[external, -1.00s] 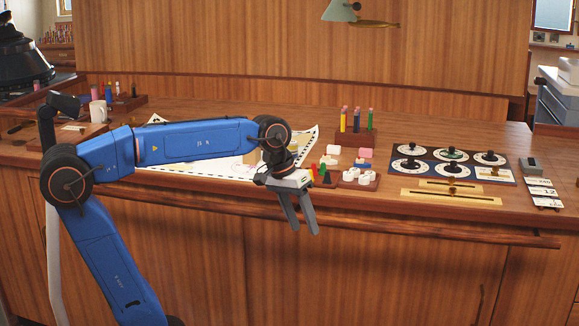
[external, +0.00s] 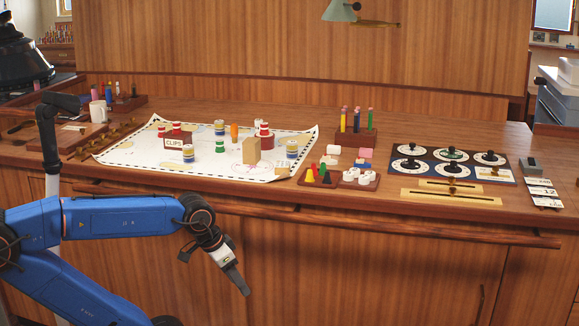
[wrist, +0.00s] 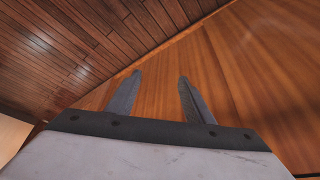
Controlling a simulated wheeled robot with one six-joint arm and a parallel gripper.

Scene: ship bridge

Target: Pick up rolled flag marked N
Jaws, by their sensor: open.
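Several small banded rolls stand on the white chart (external: 125,153): a blue, white and yellow one (external: 292,150) at right, one (external: 188,153) at the front, one (external: 219,129) farther back, and a green and white one (external: 220,147). No letter N is readable on any of them, so I cannot tell which is the named flag. My gripper (external: 240,284) hangs below the counter's front edge, pointing down and right, away from the chart. In the wrist view its two fingers (wrist: 160,85) are apart with nothing between them, facing wooden panelling and floor.
A wooden counter (external: 420,135) carries the chart, a tan block (external: 252,152), a CLIPS box (external: 176,140), a pencil holder (external: 356,137) and a dial panel (external: 450,163). A wooden rail (external: 400,225) runs along the counter's front above my gripper.

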